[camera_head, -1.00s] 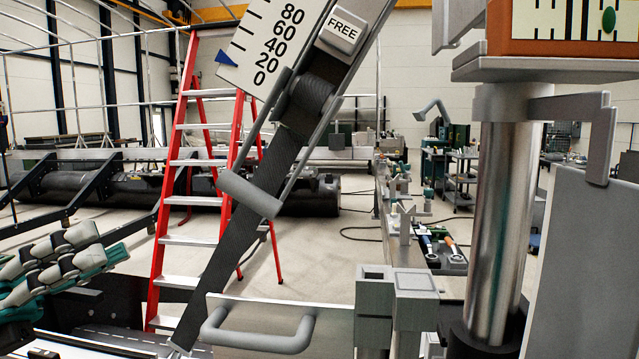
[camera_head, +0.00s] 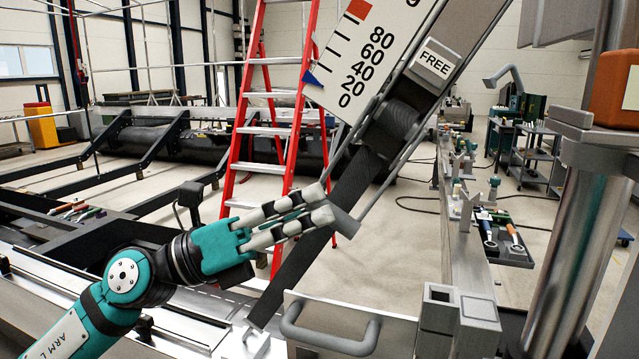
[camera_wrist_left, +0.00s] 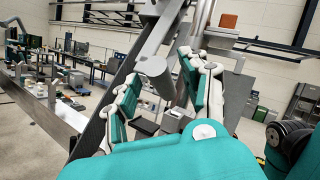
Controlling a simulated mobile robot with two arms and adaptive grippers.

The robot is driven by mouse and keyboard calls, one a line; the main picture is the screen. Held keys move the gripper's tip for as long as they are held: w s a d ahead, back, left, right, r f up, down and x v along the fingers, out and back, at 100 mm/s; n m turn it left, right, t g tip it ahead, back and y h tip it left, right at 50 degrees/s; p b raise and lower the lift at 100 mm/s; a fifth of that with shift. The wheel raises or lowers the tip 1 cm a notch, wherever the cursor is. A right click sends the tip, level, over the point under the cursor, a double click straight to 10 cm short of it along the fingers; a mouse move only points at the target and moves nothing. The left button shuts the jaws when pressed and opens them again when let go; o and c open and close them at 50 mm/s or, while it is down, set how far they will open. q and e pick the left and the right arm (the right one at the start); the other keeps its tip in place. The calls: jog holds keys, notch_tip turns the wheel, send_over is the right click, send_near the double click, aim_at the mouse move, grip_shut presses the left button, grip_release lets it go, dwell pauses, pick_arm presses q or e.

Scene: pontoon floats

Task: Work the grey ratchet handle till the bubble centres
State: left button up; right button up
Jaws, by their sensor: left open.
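The grey ratchet handle (camera_head: 345,221) is a short cylindrical crossbar at the lower end of a lever arm, beside a dark slanted strap. My left gripper (camera_head: 322,204), teal and white, is at the handle and covers its left part in the head view. In the left wrist view the handle (camera_wrist_left: 155,72) shows between the two open fingers (camera_wrist_left: 162,78); I cannot tell whether they touch it. The orange box (camera_head: 614,88) is cut by the right edge, and no bubble is visible. My right gripper is out of view.
A scale plate (camera_head: 352,62) with a blue pointer and a FREE label (camera_head: 435,62) sit above the handle. A fixed grey loop handle (camera_head: 330,342) lies below. A steel post (camera_head: 575,225) stands right. A red ladder (camera_head: 268,125) is behind.

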pick_arm(q)
jog(key=shift+x, duration=0.95)
jog(key=shift+f, duration=0.15)
jog(key=shift+a, duration=0.1)
jog(key=shift+c, duration=0.6)
grip_shut()
